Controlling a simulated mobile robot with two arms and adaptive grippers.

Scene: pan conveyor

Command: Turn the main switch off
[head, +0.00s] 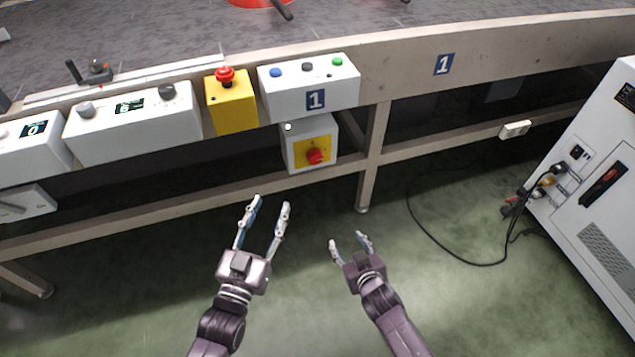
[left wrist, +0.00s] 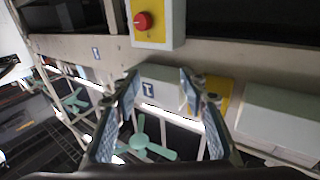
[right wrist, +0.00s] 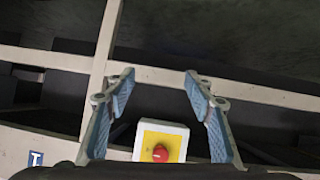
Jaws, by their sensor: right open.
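The main switch is a red rotary knob (head: 316,156) on a yellow plate, on a white box (head: 296,150) mounted under the conveyor table. It also shows in the left wrist view (left wrist: 143,21) at the top and in the right wrist view (right wrist: 160,153) at the bottom. My left gripper (head: 268,207) is open and empty, below and left of the switch box in the head view. My right gripper (head: 348,239) is open and empty, below and slightly right of the box. Neither gripper touches the knob.
Above the switch are a yellow box with a red emergency button (head: 225,75) and a white button box (head: 310,92). A table leg (head: 371,150) stands right of the switch box. A white cabinet (head: 600,180) with cables (head: 470,262) is at the right. Green floor lies clear below.

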